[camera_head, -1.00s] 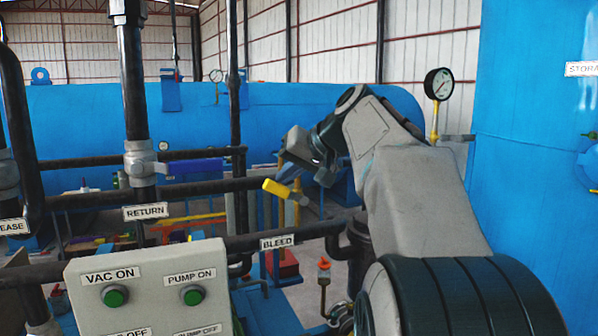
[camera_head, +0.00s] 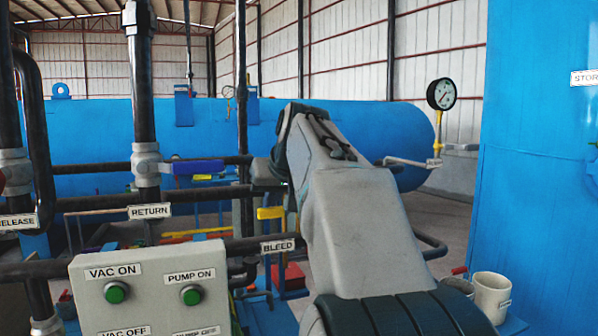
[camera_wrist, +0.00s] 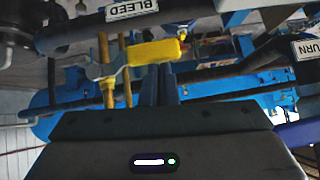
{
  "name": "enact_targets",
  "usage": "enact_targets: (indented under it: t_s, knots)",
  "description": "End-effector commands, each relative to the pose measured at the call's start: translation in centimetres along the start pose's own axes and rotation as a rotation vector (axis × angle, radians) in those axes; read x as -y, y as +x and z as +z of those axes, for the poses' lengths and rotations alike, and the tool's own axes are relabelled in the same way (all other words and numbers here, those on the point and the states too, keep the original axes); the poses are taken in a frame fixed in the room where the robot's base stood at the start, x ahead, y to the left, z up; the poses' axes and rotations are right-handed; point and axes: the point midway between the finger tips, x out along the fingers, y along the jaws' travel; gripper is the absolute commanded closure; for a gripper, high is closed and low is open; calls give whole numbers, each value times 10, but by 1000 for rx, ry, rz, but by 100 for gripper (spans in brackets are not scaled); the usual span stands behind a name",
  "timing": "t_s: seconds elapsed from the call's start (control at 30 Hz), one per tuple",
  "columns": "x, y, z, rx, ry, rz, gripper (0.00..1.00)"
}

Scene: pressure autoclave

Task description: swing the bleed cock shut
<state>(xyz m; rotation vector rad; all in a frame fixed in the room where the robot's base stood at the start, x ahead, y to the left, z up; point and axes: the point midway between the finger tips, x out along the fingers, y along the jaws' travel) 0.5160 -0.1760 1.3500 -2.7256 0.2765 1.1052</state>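The bleed cock's yellow lever (camera_head: 270,213) lies about level in the head view, above the BLEED label (camera_head: 278,246). In the wrist view the yellow lever (camera_wrist: 155,51) crosses in front of my fingertips, with a grey metal shank at its left end. My gripper (camera_wrist: 163,72) has its two dark fingers close together, apparently shut with nothing between them. The tips are at the lever's near edge; I cannot tell whether they touch. In the head view my arm hides much of the gripper and the lever's right end.
Dark pipes run around the lever, with a blue-handled valve (camera_head: 197,167) above left near the RETURN label (camera_head: 149,211). A control panel (camera_head: 150,285) stands front left. A pressure gauge (camera_head: 441,94) and blue tank are at right, with white cups (camera_head: 491,296) below.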

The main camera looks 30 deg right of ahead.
Motion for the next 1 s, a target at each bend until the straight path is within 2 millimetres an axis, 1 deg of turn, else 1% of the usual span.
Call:
enact_targets:
  t_s: [0.4,0.57,0.9,0.93,1.0]
  knots:
    - [1,2,2,6,0,-4,100]
    - [2,-3,-3,5,0,-4,100]
    - [6,-36,-34,-1,-1,-3,100]
    - [6,-42,-29,-4,-2,-2,100]
    - [7,-60,-28,-5,-2,-2,100]
